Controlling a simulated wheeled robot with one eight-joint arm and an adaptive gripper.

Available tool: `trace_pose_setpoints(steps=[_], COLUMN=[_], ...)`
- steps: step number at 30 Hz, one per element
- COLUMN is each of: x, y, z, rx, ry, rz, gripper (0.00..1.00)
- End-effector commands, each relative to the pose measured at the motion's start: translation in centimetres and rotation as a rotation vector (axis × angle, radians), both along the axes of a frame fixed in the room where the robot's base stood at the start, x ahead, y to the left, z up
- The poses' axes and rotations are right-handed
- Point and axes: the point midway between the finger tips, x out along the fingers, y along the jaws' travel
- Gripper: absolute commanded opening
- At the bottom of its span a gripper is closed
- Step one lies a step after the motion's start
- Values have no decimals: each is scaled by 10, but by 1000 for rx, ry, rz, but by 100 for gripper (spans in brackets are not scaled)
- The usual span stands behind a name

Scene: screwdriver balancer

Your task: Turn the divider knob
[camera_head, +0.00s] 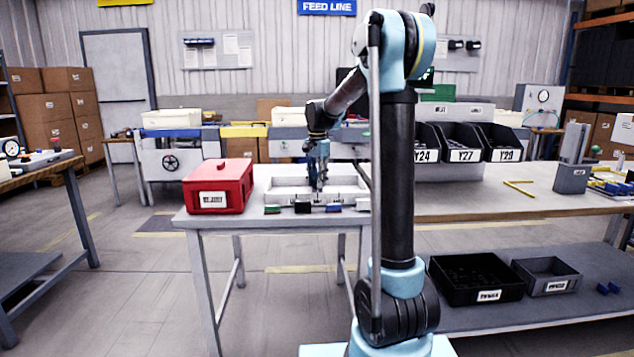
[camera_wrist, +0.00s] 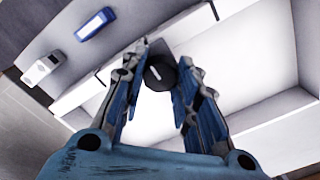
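A round black knob (camera_wrist: 160,75) with a short white mark on top shows in the wrist view. It lies between the two fingertips of my gripper (camera_wrist: 163,58). The fingers stand apart on either side of the knob, and I cannot make out firm contact. The knob is at a light grey tray with low walls (camera_wrist: 195,30). In the head view my gripper (camera_head: 318,183) points down over this tray (camera_head: 270,194) on the workbench. The knob is too small or hidden to pick out there.
A red labelled box (camera_head: 236,187) stands left of the tray. Small blocks, green, blue (camera_head: 303,207) and grey, line the tray's front side. Black bins (camera_head: 460,142) stand at the back right. Yellow sticks (camera_head: 519,188) lie on the bench right of my arm.

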Motion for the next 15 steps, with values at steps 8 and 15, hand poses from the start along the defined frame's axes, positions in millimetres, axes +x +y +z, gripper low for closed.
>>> trace_pose_setpoints(steps=[8,15], x=[0,1], y=[0,0], z=[0,0], rx=[1,2], ry=[-1,-1], rz=[6,78], gripper=[5,5])
